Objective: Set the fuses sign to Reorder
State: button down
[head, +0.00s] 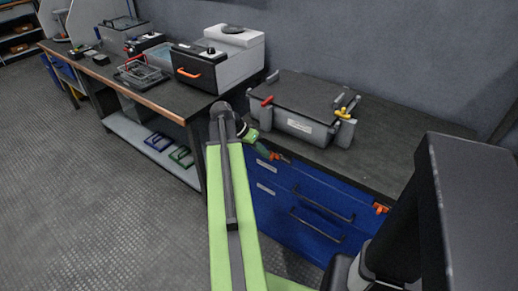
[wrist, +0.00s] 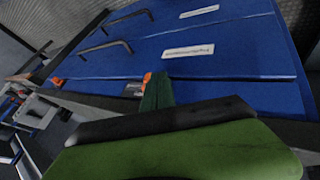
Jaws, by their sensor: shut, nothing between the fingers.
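My gripper (head: 265,151) is shut and empty at the upper left edge of the blue drawer cabinet (head: 310,225). In the wrist view its dark green fingertips (wrist: 157,92) are together beside a small orange tab (wrist: 147,79) with a dark plate (wrist: 133,90). This orange piece (head: 281,157) also shows at the fingertips in the head view. I cannot tell whether the fingers touch it. A second orange tab (head: 380,208) sits at the right end of the cabinet front. The wording on both is too small to read, so I cannot tell which is the fuses sign.
The cabinet has dark bar handles (head: 318,225) and white labels (wrist: 188,50). A grey lidded box (head: 300,100) with red and yellow levers stands on the dark worktop (head: 400,150). A bench with a white and black unit (head: 215,65) is at left. The left floor is open.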

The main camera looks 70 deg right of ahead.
jog(key=shift+s, duration=0.1)
jog(key=shift+s+a, duration=0.25)
jog(key=shift+s, duration=0.65)
jog(key=shift+s+a, duration=0.3)
jog(key=shift+s, duration=0.55)
jog(key=shift+s+a, duration=0.25)
jog(key=shift+s, duration=0.75)
jog(key=shift+w+d, duration=0.1)
jog(key=shift+w, duration=0.15)
jog(key=p, duration=0.8)
send_near(276, 159)
jog(key=w+a+r, duration=0.1)
jog(key=w+r, duration=0.2)
jog(key=shift+w+a+f, duration=0.1)
jog(key=shift+w+a, duration=0.2)
jog(key=shift+w, duration=0.05)
